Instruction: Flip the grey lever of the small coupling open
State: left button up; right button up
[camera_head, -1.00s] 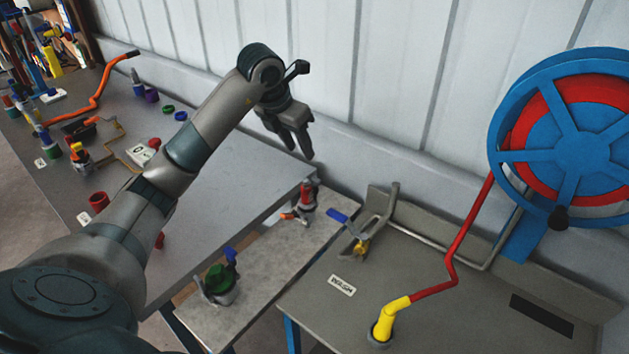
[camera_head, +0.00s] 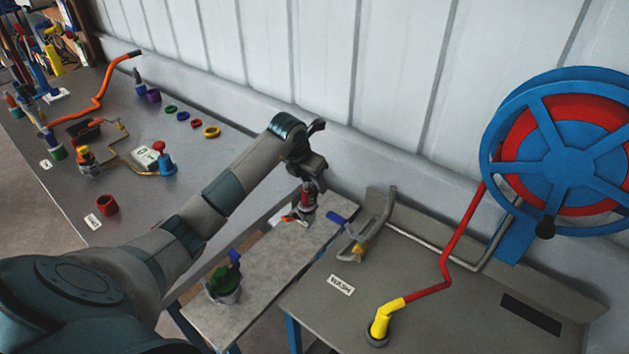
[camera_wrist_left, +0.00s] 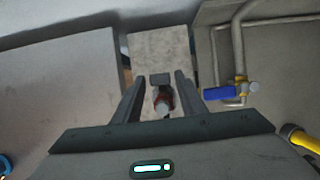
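The small coupling (camera_head: 305,203), red with grey parts, stands upright at the far end of the narrow grey bench. It also shows in the wrist view (camera_wrist_left: 163,102), with a grey end facing the camera. My left gripper (camera_head: 313,180) points down over it and partly hides it. In the wrist view the two fingers of my left gripper (camera_wrist_left: 158,80) are apart, with the coupling showing between them. I cannot tell whether they touch it. The grey lever is not clear behind the fingers. My right gripper is not in view.
A green coupling (camera_head: 224,284) stands at the bench's near end. To the right, a pipe with a blue-handled valve (camera_head: 343,219) is close to the gripper. A red and blue hose reel (camera_head: 560,155) hangs at right. A large grey table (camera_head: 130,210) lies left.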

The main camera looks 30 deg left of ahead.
pick_arm(q)
jog(key=shift+x, duration=0.85)
grip_shut()
jog(key=shift+a, duration=0.1)
